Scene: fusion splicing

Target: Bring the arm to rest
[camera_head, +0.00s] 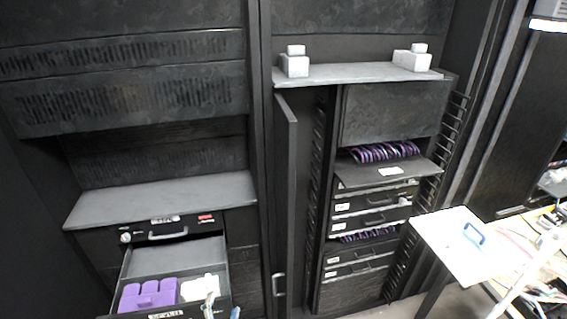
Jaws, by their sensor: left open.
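My left gripper (221,308) shows only by its pale, bluish fingertips at the bottom edge, left of centre. The tips stand apart with nothing seen between them; the rest of the gripper and its arm are out of the picture. The tips are at the front right corner of an open drawer (178,258) in the left rack, close to the white pieces in it. I cannot tell whether they touch. My right gripper is not in view.
Purple blocks (148,294) and white pieces (199,288) sit in the drawer, under a grey shelf (160,199). A right rack holds purple cables (384,152). A white table (465,246) with a blue handle-like item (474,234) stands right, beside cable clutter.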

